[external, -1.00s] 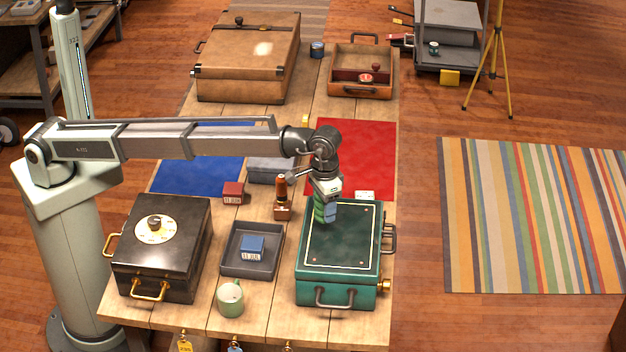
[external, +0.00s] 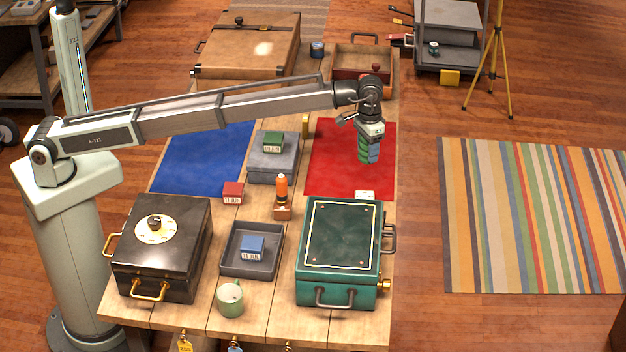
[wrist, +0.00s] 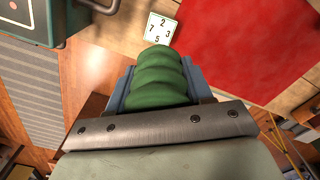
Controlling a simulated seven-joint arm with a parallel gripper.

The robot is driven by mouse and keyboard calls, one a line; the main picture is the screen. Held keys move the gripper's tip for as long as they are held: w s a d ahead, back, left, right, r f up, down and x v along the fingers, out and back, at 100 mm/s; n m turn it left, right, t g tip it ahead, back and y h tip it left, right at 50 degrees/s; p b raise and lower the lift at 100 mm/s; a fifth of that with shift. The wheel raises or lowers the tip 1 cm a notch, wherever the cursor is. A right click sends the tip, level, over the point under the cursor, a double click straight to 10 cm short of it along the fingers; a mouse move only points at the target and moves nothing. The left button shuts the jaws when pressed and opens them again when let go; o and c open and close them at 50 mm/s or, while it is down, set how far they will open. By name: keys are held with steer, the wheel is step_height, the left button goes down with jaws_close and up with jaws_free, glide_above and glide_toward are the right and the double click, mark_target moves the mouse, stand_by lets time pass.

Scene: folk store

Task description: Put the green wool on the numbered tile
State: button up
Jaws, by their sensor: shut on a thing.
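The green wool (wrist: 158,78) is a ribbed green roll, held between the blue pads of my gripper (external: 369,158). My gripper is shut on the wool and holds it in the air over the red mat (external: 335,175). The numbered tile (external: 364,195) is a small white tile at the red mat's front edge, beside the green case. It also shows in the wrist view (wrist: 160,28) with dark digits, just beyond the wool. Nothing is seen lying on the tile, and the wool is apart from it.
The green case (external: 340,250) stands in front of the tile. A stamp with an orange handle (external: 282,188) is left of the red mat. A grey box (external: 272,165) with a green block (external: 273,142) lies between the blue mat (external: 205,155) and red mat.

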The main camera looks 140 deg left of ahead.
glide_toward(365, 196)
step_height(365, 196, down, 5)
steer(key=shift+f, duration=0.1)
stand_by(0.6)
steer(key=o, duration=1)
steer(key=shift+f, duration=0.1)
step_height(365, 196, up, 12)
steer(key=shift+r, duration=0.2)
